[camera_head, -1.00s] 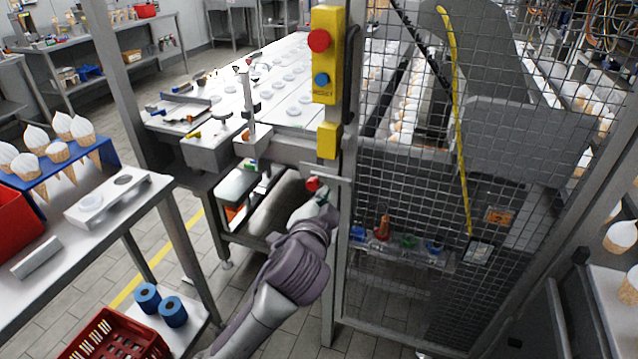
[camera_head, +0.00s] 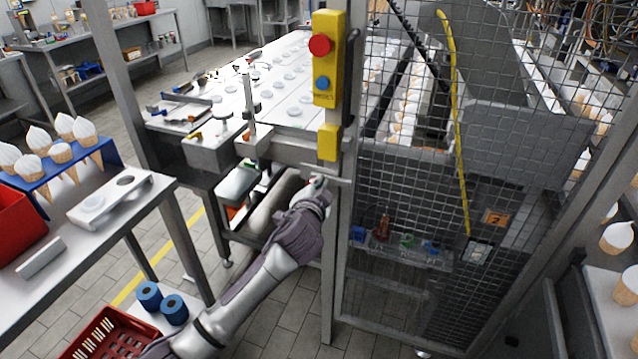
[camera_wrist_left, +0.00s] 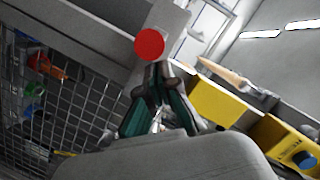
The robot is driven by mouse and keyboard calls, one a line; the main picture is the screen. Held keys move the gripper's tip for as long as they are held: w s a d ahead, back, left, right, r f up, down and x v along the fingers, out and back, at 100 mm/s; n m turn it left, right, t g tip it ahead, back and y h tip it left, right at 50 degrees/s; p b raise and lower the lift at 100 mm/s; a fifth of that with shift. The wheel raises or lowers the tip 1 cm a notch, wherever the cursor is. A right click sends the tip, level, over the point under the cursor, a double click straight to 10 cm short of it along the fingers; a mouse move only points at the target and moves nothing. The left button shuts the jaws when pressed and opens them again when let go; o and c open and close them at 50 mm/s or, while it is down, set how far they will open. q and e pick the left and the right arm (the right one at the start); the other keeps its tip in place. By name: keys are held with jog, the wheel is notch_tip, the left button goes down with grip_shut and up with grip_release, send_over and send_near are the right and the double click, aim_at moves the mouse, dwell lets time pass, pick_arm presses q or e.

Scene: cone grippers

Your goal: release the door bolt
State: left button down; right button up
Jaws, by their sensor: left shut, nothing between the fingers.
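The door bolt shows in the head view as a pale grey bar (camera_head: 338,180) on the cage door's post, below a yellow box. Its red knob is hidden there behind my left gripper (camera_head: 317,184). In the left wrist view the round red knob (camera_wrist_left: 149,44) sits against a grey plate (camera_wrist_left: 166,22). My left gripper (camera_wrist_left: 160,68) has its dark fingers together, empty, with the tips just below and right of the knob. I cannot tell whether they touch it. My right gripper is in neither view.
The mesh cage door (camera_head: 400,265) stands right of the post. The yellow box with red and blue buttons (camera_head: 325,60) is above the bolt. A conveyor table (camera_head: 285,108) lies behind. A side table with cones (camera_head: 60,152) and a red crate (camera_head: 118,335) are at left.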

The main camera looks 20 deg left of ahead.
pick_arm(q)
jog(key=shift+f, duration=0.1)
jog(key=a+p, duration=0.1)
jog(key=a, duration=0.4)
jog(key=shift+w, duration=0.15)
jog(key=shift+d, duration=0.1)
